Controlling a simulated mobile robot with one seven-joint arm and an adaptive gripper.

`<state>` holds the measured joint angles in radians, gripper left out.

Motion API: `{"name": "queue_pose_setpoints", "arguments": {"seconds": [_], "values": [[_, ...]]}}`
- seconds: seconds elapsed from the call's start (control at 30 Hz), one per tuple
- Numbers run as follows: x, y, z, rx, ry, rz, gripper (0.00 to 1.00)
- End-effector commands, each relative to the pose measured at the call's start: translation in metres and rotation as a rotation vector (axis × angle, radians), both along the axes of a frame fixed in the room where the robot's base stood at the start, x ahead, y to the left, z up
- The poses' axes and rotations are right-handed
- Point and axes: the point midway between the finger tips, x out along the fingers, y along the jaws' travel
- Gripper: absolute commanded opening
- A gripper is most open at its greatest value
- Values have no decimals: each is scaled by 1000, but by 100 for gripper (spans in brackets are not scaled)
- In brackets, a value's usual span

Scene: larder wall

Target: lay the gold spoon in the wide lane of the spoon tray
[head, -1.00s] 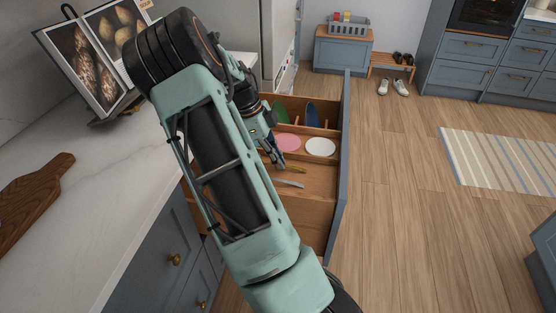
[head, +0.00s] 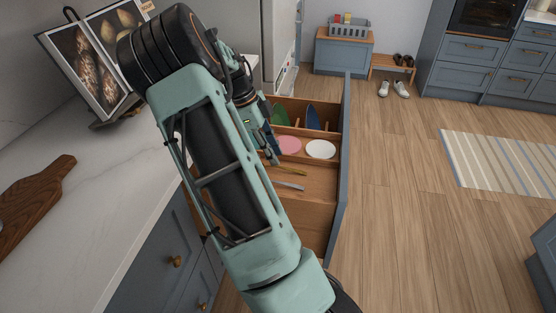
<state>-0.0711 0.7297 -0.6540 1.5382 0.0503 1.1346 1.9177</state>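A thin gold utensil (head: 292,171), which looks like the gold spoon, lies in the front section of the open drawer (head: 320,190). A silver utensil (head: 289,186) lies just nearer to the camera, roughly alongside it. The lane dividers of the spoon tray are too small to make out, and my arm covers the drawer's left part. My gripper (head: 273,157) points down over the drawer, just left of and beyond the gold utensil. It appears apart from the utensil. Its fingertips are too small and dark to show whether they are open or shut.
A pink plate (head: 289,146) and a white plate (head: 321,149) lie in the middle section, with upright green and blue plates (head: 313,116) behind. A worktop (head: 110,185) with a cookbook (head: 95,62) and a wooden board (head: 30,205) runs along the left. Open floor lies right.

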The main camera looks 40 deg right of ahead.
Motion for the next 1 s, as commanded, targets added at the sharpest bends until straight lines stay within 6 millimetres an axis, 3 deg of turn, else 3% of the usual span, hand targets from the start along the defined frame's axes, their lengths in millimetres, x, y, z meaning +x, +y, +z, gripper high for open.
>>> {"name": "queue_pose_setpoints", "arguments": {"seconds": [0.2,0.4,1.0], "values": [[15,13,46,0,-2,2,24],[22,20,69,0,1,1,24],[23,22,75,0,2,1,24]]}}
